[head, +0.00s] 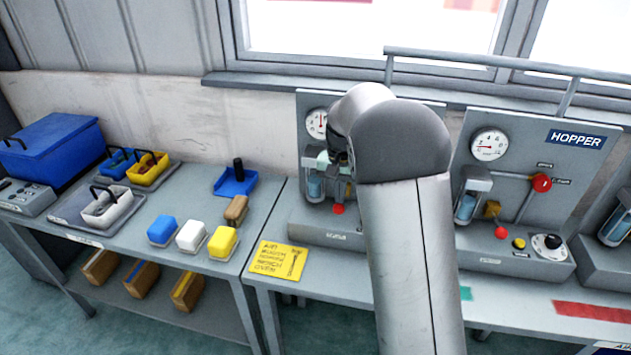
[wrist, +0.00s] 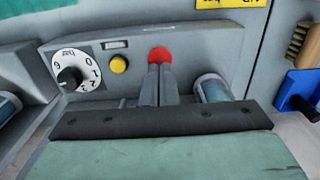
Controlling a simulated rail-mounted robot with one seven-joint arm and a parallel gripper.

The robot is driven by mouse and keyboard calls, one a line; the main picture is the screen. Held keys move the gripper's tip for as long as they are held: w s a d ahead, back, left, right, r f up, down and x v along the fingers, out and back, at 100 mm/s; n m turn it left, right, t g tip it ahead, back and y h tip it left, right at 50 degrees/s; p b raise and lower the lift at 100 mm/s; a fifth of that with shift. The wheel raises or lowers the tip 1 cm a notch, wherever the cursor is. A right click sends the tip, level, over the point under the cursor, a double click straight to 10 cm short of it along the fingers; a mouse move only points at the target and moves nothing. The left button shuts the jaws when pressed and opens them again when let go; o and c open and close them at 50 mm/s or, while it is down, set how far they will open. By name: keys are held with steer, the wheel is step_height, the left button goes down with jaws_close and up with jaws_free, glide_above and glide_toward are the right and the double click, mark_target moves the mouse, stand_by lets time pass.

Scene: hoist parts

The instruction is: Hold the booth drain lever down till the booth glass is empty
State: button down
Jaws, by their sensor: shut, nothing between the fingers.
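The booth panel (head: 345,108) stands left of the hopper panel, partly hidden behind my arm. Its glass (head: 315,188) shows bluish liquid in the head view; the glass also shows in the wrist view (wrist: 212,88), right of my fingers, where its level is unclear. The red lever knob (head: 338,209) is low on the booth panel; it also shows in the wrist view (wrist: 160,54). My gripper (wrist: 161,72) is shut and empty, its fingertips right at the red knob in the picture. I cannot tell whether they touch it.
A yellow button (wrist: 119,64) and a white dial (wrist: 74,71) sit beside the knob in the wrist view. The hopper panel (head: 520,165) stands to the right. A yellow notice card (head: 278,261) lies left of the booth. The left bench holds coloured blocks, brushes and trays.

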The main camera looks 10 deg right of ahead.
mark_target(339, 207)
steer(key=shift+f+b, duration=1.5)
steer(key=shift+f, duration=1.05)
stand_by(0.4)
steer(key=shift+r+p, duration=2.65)
steer(key=shift+r, duration=1)
steer(key=shift+s, duration=0.1)
steer(key=s+a+r+b, duration=0.1)
steer(key=s+a+r, duration=0.2)
steer(key=s, duration=0.6)
steer(key=shift+a, duration=0.3)
steer(key=shift+s, duration=0.1)
